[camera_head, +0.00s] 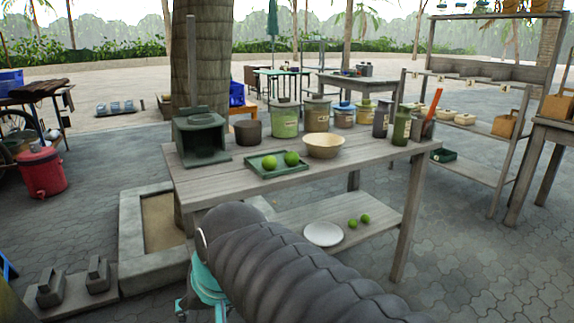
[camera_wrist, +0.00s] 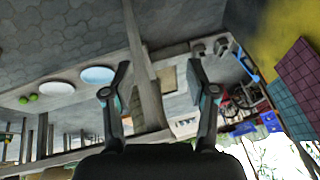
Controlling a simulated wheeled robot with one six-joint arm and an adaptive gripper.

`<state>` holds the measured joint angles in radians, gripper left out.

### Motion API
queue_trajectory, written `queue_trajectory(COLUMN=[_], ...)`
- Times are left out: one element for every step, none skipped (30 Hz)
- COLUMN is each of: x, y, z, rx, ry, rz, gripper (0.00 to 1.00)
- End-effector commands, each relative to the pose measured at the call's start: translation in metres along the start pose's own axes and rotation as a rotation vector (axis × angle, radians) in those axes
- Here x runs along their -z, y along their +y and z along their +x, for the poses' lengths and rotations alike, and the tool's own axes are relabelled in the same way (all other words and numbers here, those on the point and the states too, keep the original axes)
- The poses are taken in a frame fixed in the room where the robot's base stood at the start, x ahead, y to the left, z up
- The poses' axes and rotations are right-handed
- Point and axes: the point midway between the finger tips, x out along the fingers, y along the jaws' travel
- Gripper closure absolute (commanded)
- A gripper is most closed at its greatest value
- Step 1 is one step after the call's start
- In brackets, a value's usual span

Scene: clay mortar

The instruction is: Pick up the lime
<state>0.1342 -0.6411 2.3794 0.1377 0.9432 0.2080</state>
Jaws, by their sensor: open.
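Two green limes (camera_head: 280,161) lie in a dark green tray (camera_head: 262,174) on the wooden table top. Two more limes (camera_head: 358,222) lie on the lower shelf beside a white plate (camera_head: 323,234). The wrist view shows a pair of limes (camera_wrist: 28,98) at the far left, near two pale round plates (camera_wrist: 97,75). My gripper (camera_wrist: 155,92) is open, its two fingers spread with nothing held between them. In the head view, my dark arm covers much of the lower front, and a teal part of its end shows at the table's near left, apart from the limes.
On the table (camera_head: 205,184), a beige bowl (camera_head: 324,145) stands right of the tray and a dark green box-shaped stand (camera_head: 201,138) left. Several jars and bottles (camera_head: 401,127) line the back. A stone-edged planter (camera_head: 132,240) stands below left. Paving is open at right.

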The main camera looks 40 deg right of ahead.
Motion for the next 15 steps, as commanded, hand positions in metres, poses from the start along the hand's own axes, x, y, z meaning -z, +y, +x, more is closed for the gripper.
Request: queue_trajectory(x=[0.020, 0.032, 0.049, 0.062, 0.076, 0.093, 0.107, 0.121, 0.139, 0.153, 0.167, 0.185, 0.198, 0.211, 0.228], y=[0.003, 0.004, 0.007, 0.010, 0.013, 0.019, 0.024, 0.030, 0.039, 0.046, 0.055, 0.068, 0.079, 0.090, 0.107], z=[0.001, 0.000, -0.001, -0.002, -0.004, -0.005, -0.006, -0.008, -0.010, -0.011, -0.013, -0.016, -0.018, -0.021, -0.025], rx=[0.012, 0.025, 0.042, 0.057, 0.073, 0.097, 0.115, 0.134, 0.161, 0.184, 0.208, 0.241, 0.268, 0.296, 0.338], ry=[-0.009, -0.013, -0.020, -0.024, -0.028, -0.034, -0.037, -0.042, -0.047, -0.052, -0.058, -0.064, -0.070, -0.078, -0.088], rz=[0.161, 0.262, 0.401, 0.504, 0.608, 0.742, 0.843, 0.943, 1.074, 1.171, 1.267, 1.394, 1.488, 1.581, 1.701], gripper=[0.42, 0.42, 0.42, 0.42, 0.42, 0.42, 0.42, 0.42, 0.42, 0.42, 0.42, 0.42, 0.42, 0.42, 0.42])
